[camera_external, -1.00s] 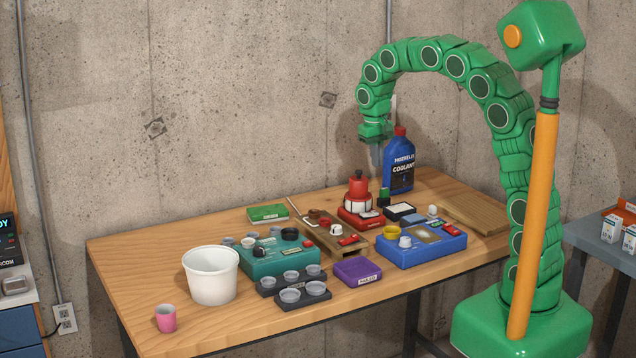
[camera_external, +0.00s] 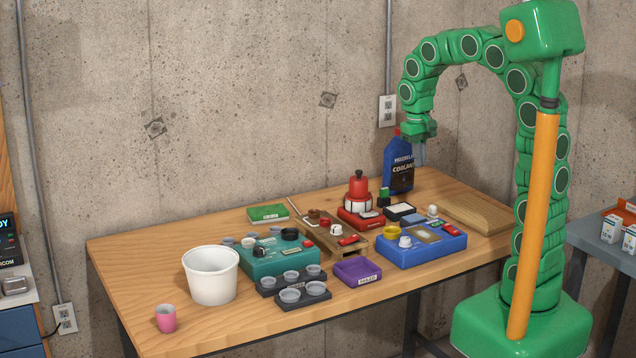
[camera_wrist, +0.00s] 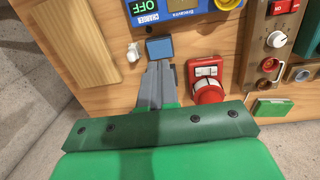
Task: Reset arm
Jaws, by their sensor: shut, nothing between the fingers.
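My green arm stands at the right end of the table and arches over it. My gripper (camera_external: 420,160) points down in front of the blue coolant bottle (camera_external: 399,172) and hides part of its top. In the wrist view my gripper (camera_wrist: 158,70) has its grey fingers together with nothing held. The fingertips appear just short of a small blue block (camera_wrist: 160,48) in that view. The gap to it cannot be judged.
A red device (camera_external: 357,196) stands left of the bottle; it also shows in the wrist view (camera_wrist: 207,88). A blue panel box (camera_external: 421,250), a purple tray (camera_external: 357,272), a teal box (camera_external: 279,258) and a white bucket (camera_external: 210,274) crowd the table. The wall is behind.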

